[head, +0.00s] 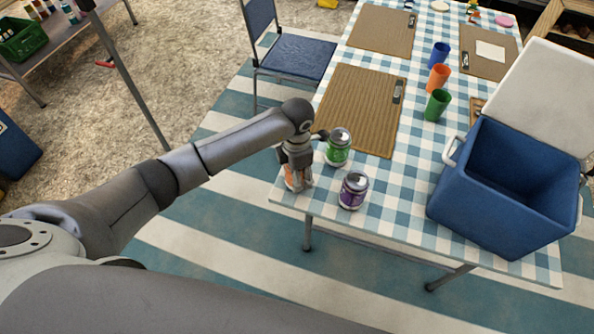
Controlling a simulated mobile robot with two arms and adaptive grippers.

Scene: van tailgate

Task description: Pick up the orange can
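The orange can (289,184) stands at the near left corner of the table, mostly hidden by my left gripper (297,181). Only bits of its orange and pale surface show between the fingers. My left gripper points down over it from above, with its fingers around it. I cannot tell whether they press on the can or stand apart from it. A green can (338,148) stands just right of the gripper, and a purple can (353,190) stands lower right of it. My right gripper is not in view.
The checked tablecloth (400,215) is clear right of the purple can. An open blue cooler (500,195) fills the table's right end. Woven placemats (350,105) and blue, orange and green cups (438,105) lie farther back. A blue chair (295,58) stands at the left edge.

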